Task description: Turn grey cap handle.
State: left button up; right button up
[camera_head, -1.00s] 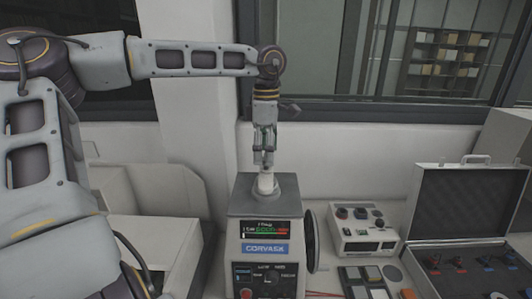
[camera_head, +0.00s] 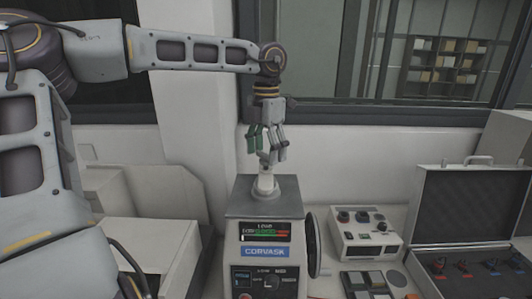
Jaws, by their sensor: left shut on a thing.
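The mounting press (camera_head: 265,222) stands in the middle of the view, with a blue CORVASK label and a small display on its front. A pale round neck (camera_head: 265,184) rises from its grey top plate. The grey cap handle is at the top of this neck, largely hidden by the fingers. My left gripper (camera_head: 269,157) points straight down over the neck and is shut on the cap handle. My right gripper is not in view.
A dark wheel (camera_head: 313,245) is on the press's right side. A white control box (camera_head: 365,234) and an open case (camera_head: 470,225) with several small parts stand to the right. A wall and window (camera_head: 390,60) are behind the press.

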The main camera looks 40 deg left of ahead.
aim_at(266, 154)
pick_arm(q)
jog(key=n+b, duration=0.1)
jog(key=n, duration=0.4)
jog(key=shift+w, duration=0.1)
jog(key=shift+r+n+b, duration=0.1)
jog(key=shift+n+b, duration=0.55)
jog(key=shift+n, duration=1.55)
jog(key=o, duration=0.9)
jog(key=shift+c, duration=0.2)
jog(key=shift+o, duration=0.7)
notch_tip(266, 154, up, 12)
